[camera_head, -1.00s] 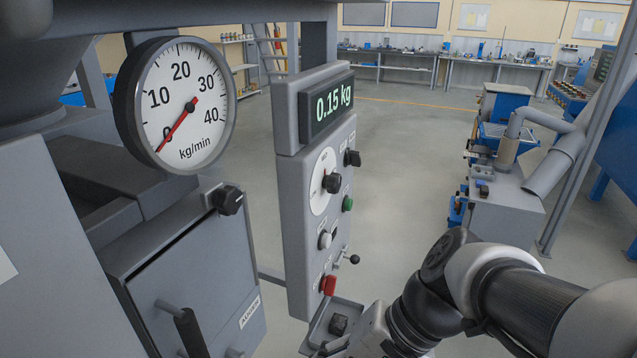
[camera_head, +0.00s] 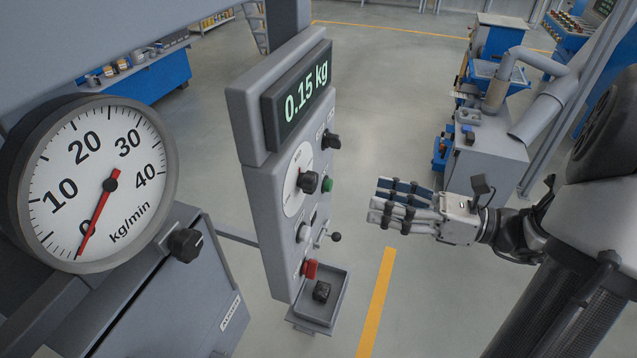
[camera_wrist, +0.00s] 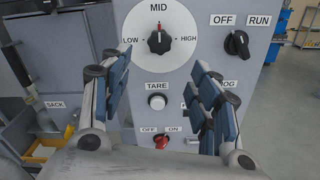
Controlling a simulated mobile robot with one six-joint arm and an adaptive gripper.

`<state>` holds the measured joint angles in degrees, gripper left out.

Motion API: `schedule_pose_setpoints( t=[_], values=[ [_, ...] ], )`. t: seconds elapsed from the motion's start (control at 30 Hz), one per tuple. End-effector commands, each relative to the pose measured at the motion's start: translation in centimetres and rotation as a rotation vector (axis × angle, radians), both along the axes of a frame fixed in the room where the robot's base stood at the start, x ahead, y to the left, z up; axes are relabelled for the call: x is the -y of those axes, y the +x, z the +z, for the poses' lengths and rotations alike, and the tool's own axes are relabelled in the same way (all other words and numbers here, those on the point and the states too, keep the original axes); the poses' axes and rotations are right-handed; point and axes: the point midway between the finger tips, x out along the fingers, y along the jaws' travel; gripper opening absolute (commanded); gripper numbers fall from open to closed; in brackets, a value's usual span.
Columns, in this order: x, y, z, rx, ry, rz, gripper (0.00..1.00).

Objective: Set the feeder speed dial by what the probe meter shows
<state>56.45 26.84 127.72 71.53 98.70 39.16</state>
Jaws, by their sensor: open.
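The feeder dial (camera_head: 307,182) is a black knob on a white disc on the grey control panel. In the wrist view the dial knob (camera_wrist: 159,41) faces me under LOW, MID and HIGH marks, and its pointer looks turned up to MID. A round kg/min gauge (camera_head: 60,165) at the left has its red needle near 0. A display (camera_head: 300,95) above the dial reads 0.15 kg. No meter in view is labelled as a probe. My gripper (camera_head: 383,205) is open and empty, right of the panel and apart from it. Its fingers flank the dial's lower part in the wrist view.
A green button (camera_head: 327,185) and a small lever (camera_head: 334,237) sit nearby. A tray (camera_head: 341,296) holds a black object.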

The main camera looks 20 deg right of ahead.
Motion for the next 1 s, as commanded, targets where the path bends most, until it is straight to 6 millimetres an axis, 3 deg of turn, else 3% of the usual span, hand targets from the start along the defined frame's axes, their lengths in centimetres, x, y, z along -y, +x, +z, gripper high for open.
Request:
schedule_pose_setpoints(
  t=[0.3, 0.5, 0.7, 1.0],
  values=[
    [-6.1, 4.1, -0.1, 0.0, -0.002, 0.009, 0.56],
    [-8.8, 6.2, -0.1, 0.001, -0.004, 0.006, 0.56],
    [-10.2, 7.3, 0.0, 0.0, -0.003, 0.003, 0.56],
    [-10.5, 7.5, 0.0, 0.0, -0.003, 0.002, 0.56]
  ],
)
